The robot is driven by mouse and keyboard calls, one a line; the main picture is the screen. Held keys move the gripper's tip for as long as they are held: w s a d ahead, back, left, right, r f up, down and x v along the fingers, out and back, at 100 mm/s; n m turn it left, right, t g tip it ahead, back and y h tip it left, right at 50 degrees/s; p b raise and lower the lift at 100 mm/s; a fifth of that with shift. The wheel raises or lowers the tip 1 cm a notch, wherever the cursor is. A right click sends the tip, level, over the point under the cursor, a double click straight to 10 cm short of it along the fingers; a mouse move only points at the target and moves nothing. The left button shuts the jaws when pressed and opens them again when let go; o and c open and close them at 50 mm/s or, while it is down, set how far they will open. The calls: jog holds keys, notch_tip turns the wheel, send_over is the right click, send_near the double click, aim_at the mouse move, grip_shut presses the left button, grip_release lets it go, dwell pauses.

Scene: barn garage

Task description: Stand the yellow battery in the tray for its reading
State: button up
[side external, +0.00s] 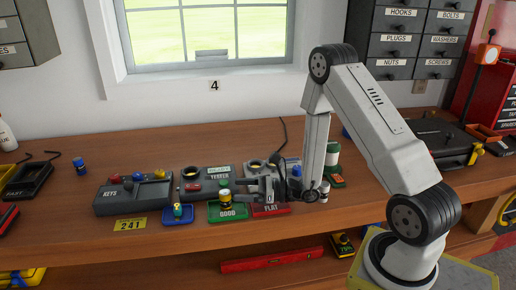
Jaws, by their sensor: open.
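A yellow battery (226,202) with dark bands stands upright in the green tray marked GOOD (239,215). The red tray marked FLAT (270,210) lies just to its right. My gripper (248,189) is open, low over the bench, with its fingers pointing left toward the yellow battery. I see no grip on the battery; whether a finger touches it I cannot tell. The grey tester (202,187) stands behind the trays, with a small display (219,170) too small to read. My gripper and wrist hide part of the equipment behind.
A blue tray (178,221) holds a small teal-and-yellow item. The KEYS box (133,197) stands left of it, and a blue battery (80,166) farther left. A dark case (437,143) lies at the right.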

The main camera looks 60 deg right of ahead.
jog(key=shift+r, duration=2.85)
jog(key=shift+a, duration=0.15)
jog(key=s+a+f+n+g, duration=0.3)
jog(key=s+a+n+g, duration=0.7)
jog(key=s+n+g, duration=0.3)
jog(key=s+d+f+n+g+h, duration=0.1)
jog(key=s+d+n+g+h, duration=0.2)
jog(key=n+h, duration=0.4)
jog(key=w+d+n+t+h, duration=0.1)
jog(key=n, duration=0.2)
jog(key=w+d+r+n+t+h, duration=0.1)
jog(key=n, duration=0.2)
jog(key=w+d+r+n+t+h, duration=0.1)
jog(key=w+n, duration=0.1)
jog(key=n, duration=0.1)
jog(key=shift+r+t, duration=0.25)
jog(key=shift+t, duration=0.05)
